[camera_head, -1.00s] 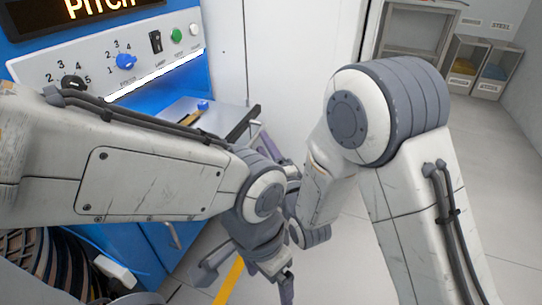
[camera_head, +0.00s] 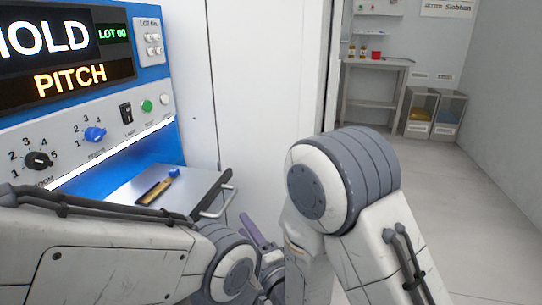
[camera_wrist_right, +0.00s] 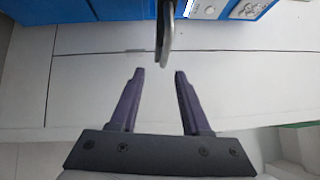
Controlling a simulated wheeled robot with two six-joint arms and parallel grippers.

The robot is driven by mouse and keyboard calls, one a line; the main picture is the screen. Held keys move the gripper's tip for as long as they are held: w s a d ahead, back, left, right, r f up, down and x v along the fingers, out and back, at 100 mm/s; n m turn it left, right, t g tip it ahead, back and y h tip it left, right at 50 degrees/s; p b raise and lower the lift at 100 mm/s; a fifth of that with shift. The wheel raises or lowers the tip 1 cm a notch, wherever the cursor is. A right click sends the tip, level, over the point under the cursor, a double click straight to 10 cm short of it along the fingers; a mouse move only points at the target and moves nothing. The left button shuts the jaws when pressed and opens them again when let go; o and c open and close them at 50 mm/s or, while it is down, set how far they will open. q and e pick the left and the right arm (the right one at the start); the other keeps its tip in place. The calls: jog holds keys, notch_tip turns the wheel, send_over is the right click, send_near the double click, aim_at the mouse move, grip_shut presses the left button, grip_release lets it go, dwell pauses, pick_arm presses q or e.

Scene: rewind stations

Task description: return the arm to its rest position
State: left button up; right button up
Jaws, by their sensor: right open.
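My right gripper (camera_wrist_right: 159,72) is open and empty in the right wrist view, its two purple fingers apart. In the head view only a purple finger (camera_head: 254,232) shows, low in the middle, mostly hidden behind my arms. A curved metal handle (camera_wrist_right: 166,36) lies ahead of the fingertips, with nothing between the fingers. In the head view this handle (camera_head: 216,203) is on the front of a pulled-out metal tray (camera_head: 205,182), up and left of the finger. My left gripper is out of view; its arm crosses the lower left.
A blue machine with a lit display (camera_head: 70,75), knobs and buttons stands at left. White panels stand behind. Shelves and bins (camera_head: 435,113) are at the far right, with open floor before them.

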jog(key=s+d+r+n+g+h+p, duration=0.25)
jog(key=s+d+n+g, duration=0.2)
jog(key=s+n, duration=0.3)
jog(key=s+d+r+n+g+h+p, duration=0.1)
jog(key=s+d+n+g+h+p, duration=0.1)
jog(key=s+d+n+g+h, duration=0.5)
jog(key=s+d+r+n+g+y+p, duration=0.1)
jog(key=s+r+n+g+p, duration=0.15)
jog(key=s+n+g, duration=0.6)
notch_tip(320, 180, up, 35)
jog(key=s+m+t+p, duration=0.1)
jog(key=m+t+p, duration=0.2)
jog(key=p, duration=3.3)
jog(key=shift+s+t, duration=0.4)
jog(key=shift+h, duration=0.25)
